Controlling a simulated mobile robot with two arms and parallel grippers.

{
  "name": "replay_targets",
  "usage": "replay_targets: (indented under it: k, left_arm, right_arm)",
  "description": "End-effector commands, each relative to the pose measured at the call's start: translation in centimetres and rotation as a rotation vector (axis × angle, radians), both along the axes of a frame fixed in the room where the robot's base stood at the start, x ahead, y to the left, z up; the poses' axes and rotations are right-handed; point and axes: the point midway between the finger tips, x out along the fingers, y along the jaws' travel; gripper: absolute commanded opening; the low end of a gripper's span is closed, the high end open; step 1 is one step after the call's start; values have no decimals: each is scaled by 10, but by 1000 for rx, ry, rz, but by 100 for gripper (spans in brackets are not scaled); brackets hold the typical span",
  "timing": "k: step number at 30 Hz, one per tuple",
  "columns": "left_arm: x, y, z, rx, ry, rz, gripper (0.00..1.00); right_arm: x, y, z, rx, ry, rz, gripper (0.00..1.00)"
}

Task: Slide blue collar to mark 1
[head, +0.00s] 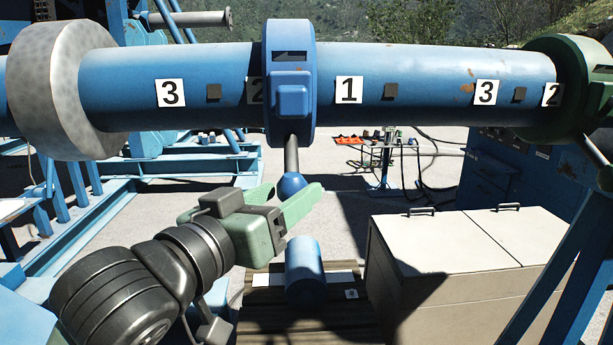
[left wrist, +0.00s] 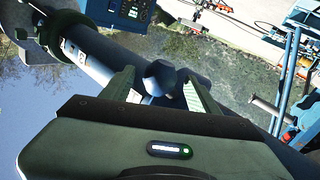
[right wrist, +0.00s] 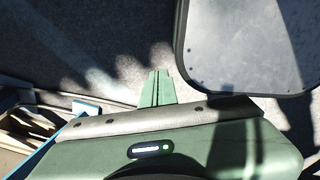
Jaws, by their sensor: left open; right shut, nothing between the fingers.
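The blue collar (head: 290,60) sits around the horizontal blue pipe (head: 430,75). A black arrow on its top points left. Mark 1 (head: 349,90) is just right of the collar; a mark 2 (head: 256,90) is partly hidden by its left edge. A grey rod hangs from the collar and ends in a blue knob (head: 291,185). My left gripper (head: 287,197) is open, with its fingers on either side of the knob. The knob (left wrist: 158,77) also shows between the fingers in the left wrist view. My right gripper (right wrist: 158,88) is shut and empty, over the ground.
A grey ring (head: 60,90) is on the pipe at left and a green one (head: 565,85) at right. More marks, including a 3 (head: 171,93), lie along the pipe. A beige cabinet (head: 440,270) stands below right. A blue cylinder (head: 305,268) is below the knob.

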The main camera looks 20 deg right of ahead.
Motion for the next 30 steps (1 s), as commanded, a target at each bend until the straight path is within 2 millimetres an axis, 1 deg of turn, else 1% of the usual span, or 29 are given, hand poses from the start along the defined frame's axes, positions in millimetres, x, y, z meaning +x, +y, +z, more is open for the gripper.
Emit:
replay_targets:
  k: [1, 3, 6, 8, 13, 21, 22, 23, 24, 26, 27, 28, 30]
  left_arm:
    - [5, -7, 2, 2, 3, -1, 60]
    - [14, -16, 2, 2, 3, 1, 60]
    - [23, -28, 2, 2, 2, 0, 60]
    - [29, -34, 2, 2, 2, 2, 60]
    - [37, -44, 1, 2, 0, 1, 60]
    - [38, -45, 0, 2, 0, 1, 60]
    - [38, -45, 0, 1, -1, 1, 55]
    - [38, -45, 0, 1, -1, 1, 46]
    - [38, -45, 0, 1, -1, 1, 35]
    - [38, -45, 0, 2, 0, 1, 19]
    - [38, -45, 0, 2, 0, 1, 7]
    - [38, -45, 0, 2, 0, 2, 0]
    - [38, -45, 0, 2, 0, 2, 0]
  right_arm:
    - [-3, 3, 5, 4, 4, -1, 0]
    - [-8, 11, 8, 13, 10, -3, 0]
    - [-15, 22, 12, 26, 19, -5, 0]
    - [-17, 26, 14, 31, 21, -4, 0]
    - [-14, 23, 17, 27, 18, -2, 0]
    - [-11, 17, 17, 20, 14, -1, 0]
    - [-11, 17, 17, 20, 14, -2, 0]
    - [-11, 16, 17, 20, 14, -2, 0]
    - [-11, 16, 17, 19, 13, -2, 0]
    - [-10, 15, 17, 18, 13, -2, 0]
    - [-10, 15, 17, 18, 13, -3, 0]
    - [-10, 15, 17, 17, 13, -3, 0]
    - [-10, 14, 17, 16, 13, -4, 0]
